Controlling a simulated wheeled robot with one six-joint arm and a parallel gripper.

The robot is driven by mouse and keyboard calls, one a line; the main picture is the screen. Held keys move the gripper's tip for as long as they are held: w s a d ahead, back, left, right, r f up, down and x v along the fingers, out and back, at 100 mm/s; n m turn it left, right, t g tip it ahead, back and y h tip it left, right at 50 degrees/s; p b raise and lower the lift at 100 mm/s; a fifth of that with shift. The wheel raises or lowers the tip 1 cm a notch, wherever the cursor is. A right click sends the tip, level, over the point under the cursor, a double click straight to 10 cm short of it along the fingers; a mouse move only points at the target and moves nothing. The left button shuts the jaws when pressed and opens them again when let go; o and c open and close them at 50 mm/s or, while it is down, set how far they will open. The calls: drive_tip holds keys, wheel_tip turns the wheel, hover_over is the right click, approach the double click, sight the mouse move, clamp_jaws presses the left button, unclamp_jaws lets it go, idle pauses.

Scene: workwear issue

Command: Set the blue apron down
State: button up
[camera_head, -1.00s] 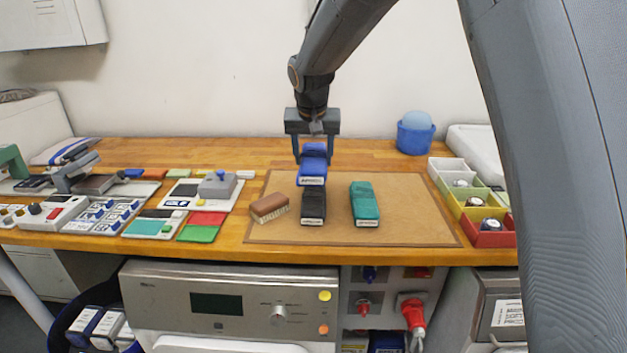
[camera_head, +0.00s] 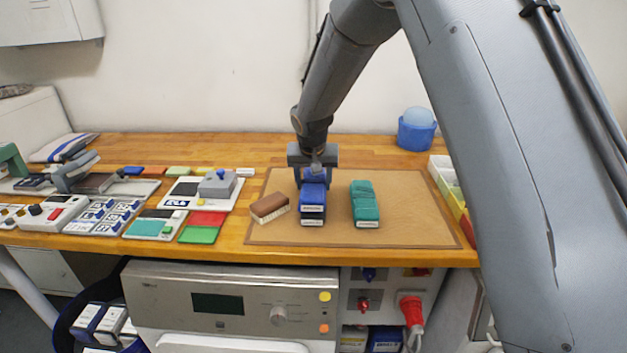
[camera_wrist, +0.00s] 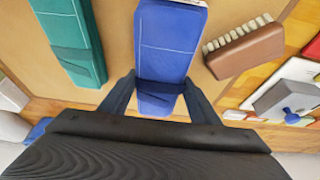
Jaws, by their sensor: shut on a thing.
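The blue apron (camera_head: 313,193) is a folded bundle with a dark band and a white label on its front end. My gripper (camera_head: 313,182) is shut on it, one finger on each side. In the wrist view the apron (camera_wrist: 168,45) lies between the fingers (camera_wrist: 158,95). The apron is right over the dark folded bundle, whose front end (camera_head: 312,217) shows below it; most of that bundle is hidden. I cannot tell whether the two touch. A green folded bundle (camera_head: 364,203) lies apart to the right.
A brown brush (camera_head: 269,208) lies left of the apron on the brown mat (camera_head: 410,220). The mat's right part is clear. Trays and devices (camera_head: 215,185) fill the left of the bench. A blue bucket (camera_head: 416,132) stands at the back right; my arm partly covers the coloured bins (camera_head: 445,170).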

drive_tip(key=shift+f, duration=0.2)
drive_tip(key=o, duration=1.2)
drive_tip(key=shift+r, duration=0.1)
drive_tip(key=shift+r, duration=0.2)
drive_tip(key=b+v, duration=0.4)
drive_tip(key=v, duration=0.7)
drive_tip(key=shift+s+r, duration=0.25)
drive_tip(key=shift+s, duration=0.05)
drive_tip(key=s+d+f+g, duration=0.1)
drive_tip(key=s+d+f, duration=0.2)
drive_tip(key=s+d, duration=0.3)
drive_tip(key=s+d+f+g, duration=0.1)
drive_tip(key=s+d+f, duration=0.3)
drive_tip(key=s+d, duration=0.3)
drive_tip(key=s+d+f+g, duration=0.1)
drive_tip(key=s+d+f, duration=0.3)
drive_tip(key=s, duration=1.1)
drive_tip(key=d, duration=0.3)
drive_tip(key=shift+s+d+f, duration=0.1)
drive_tip(key=shift+f, duration=0.05)
